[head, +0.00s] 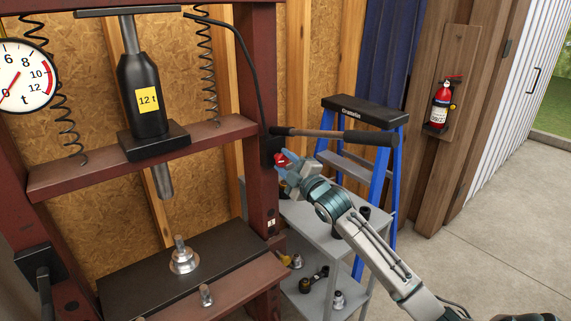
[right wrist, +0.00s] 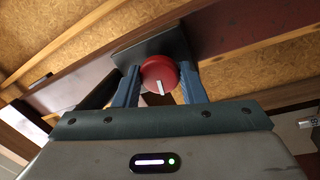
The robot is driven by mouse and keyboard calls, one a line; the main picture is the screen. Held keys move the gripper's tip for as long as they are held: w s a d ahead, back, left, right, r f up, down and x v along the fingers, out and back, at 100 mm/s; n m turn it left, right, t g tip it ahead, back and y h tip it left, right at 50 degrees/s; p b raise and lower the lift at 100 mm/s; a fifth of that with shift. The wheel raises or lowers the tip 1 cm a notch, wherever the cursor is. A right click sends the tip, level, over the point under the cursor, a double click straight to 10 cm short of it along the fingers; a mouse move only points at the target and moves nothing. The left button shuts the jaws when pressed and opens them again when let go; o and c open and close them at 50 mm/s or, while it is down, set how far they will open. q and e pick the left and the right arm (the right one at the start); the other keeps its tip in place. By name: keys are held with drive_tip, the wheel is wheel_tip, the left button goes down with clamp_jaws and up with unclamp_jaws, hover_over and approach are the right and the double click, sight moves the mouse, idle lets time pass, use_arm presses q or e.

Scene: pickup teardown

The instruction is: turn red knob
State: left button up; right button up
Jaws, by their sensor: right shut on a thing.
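The red knob (head: 281,160) is on the right upright of the dark red press frame, mounted on a black block (head: 268,149). In the right wrist view the round red knob (right wrist: 160,73) has a white mark that points roughly down. My right gripper (head: 283,167) is shut on the knob. In the right wrist view its two blue fingers (right wrist: 160,86) stand on either side of the knob. In the head view the fingers hide part of the knob. My left gripper is not in view.
A dark pump handle (head: 335,134) sticks out just above my right gripper. A blue stepladder (head: 375,185) and a grey shelf cart (head: 335,240) stand close to my arm. The press holds a black 12 t jack (head: 140,90). Concrete floor at the right is clear.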

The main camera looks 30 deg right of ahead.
drive_tip(key=shift+r+n, duration=0.15)
drive_tip(key=shift+n, duration=0.15)
drive_tip(key=o, duration=1)
drive_tip(key=shift+s, duration=0.1)
drive_tip(key=shift+s+f, duration=0.25)
drive_tip(key=s+b, duration=0.2)
drive_tip(key=s, duration=0.1)
drive_tip(key=s+f+b, duration=0.1)
drive_tip(key=s, duration=0.2)
drive_tip(key=s+b, duration=0.2)
drive_tip(key=s, duration=0.2)
drive_tip(key=shift+d+f+b, duration=0.15)
drive_tip(key=shift+d+b, duration=0.1)
drive_tip(key=shift+b, duration=0.05)
